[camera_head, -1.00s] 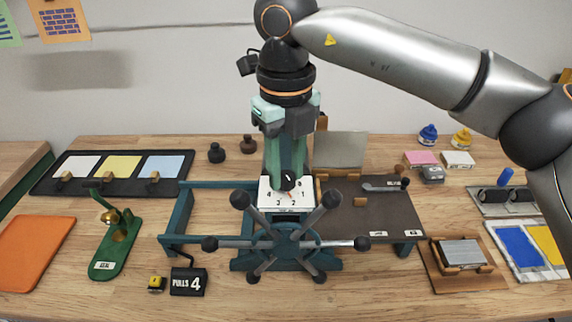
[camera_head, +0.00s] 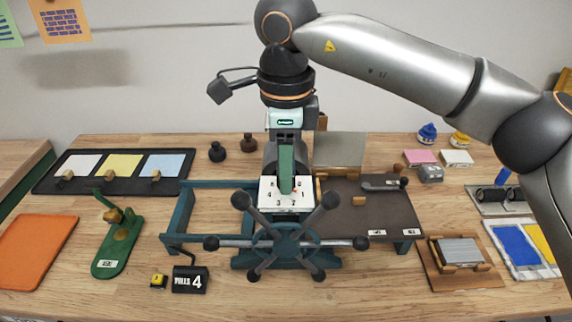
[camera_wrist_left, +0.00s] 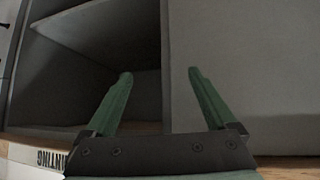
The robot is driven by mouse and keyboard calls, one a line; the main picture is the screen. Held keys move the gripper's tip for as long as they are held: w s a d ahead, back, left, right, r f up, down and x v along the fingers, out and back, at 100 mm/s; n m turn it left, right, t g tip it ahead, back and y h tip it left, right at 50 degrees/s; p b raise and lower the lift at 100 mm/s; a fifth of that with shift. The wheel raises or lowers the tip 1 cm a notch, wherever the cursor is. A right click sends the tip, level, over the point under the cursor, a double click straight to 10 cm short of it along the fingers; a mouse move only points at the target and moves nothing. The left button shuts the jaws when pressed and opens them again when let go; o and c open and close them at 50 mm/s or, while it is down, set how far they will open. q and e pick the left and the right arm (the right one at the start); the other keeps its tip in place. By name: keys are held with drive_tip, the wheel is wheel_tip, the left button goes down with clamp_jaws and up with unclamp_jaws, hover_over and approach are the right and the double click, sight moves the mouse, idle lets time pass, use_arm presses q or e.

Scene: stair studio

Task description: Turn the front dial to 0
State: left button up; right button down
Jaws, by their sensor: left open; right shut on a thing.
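The front dial's white plate (camera_head: 268,201) with black numbers sits at the middle of the press bed, behind the star-shaped handwheel (camera_head: 284,240). My right gripper (camera_head: 286,188) comes down onto it from above and is shut on the dial's knob. Its fingers line up one behind the other and hide the knob. A small red mark shows beside the fingertips; I cannot tell which number it points at. My left gripper (camera_wrist_left: 158,75) is open and empty in the left wrist view, in front of a grey shelf unit.
A dark press plate (camera_head: 375,215) with a small crank (camera_head: 382,184) lies right of the dial. A teal frame (camera_head: 205,184) stands left of it. A sign (camera_head: 190,281) reading "PULLS 4" and a green stamp tool (camera_head: 112,245) stand at the front left.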

drive_tip(key=n, duration=0.4)
drive_tip(key=shift+r+n, duration=0.1)
drive_tip(key=shift+n, duration=0.2)
drive_tip(key=shift+n+p, duration=0.45)
drive_tip(key=shift+n, duration=1.75)
drive_tip(key=c, duration=0.5)
unclamp_jaws()
wheel_tip(320, 180, up, 12)
drive_tip(key=shift+r, duration=0.2)
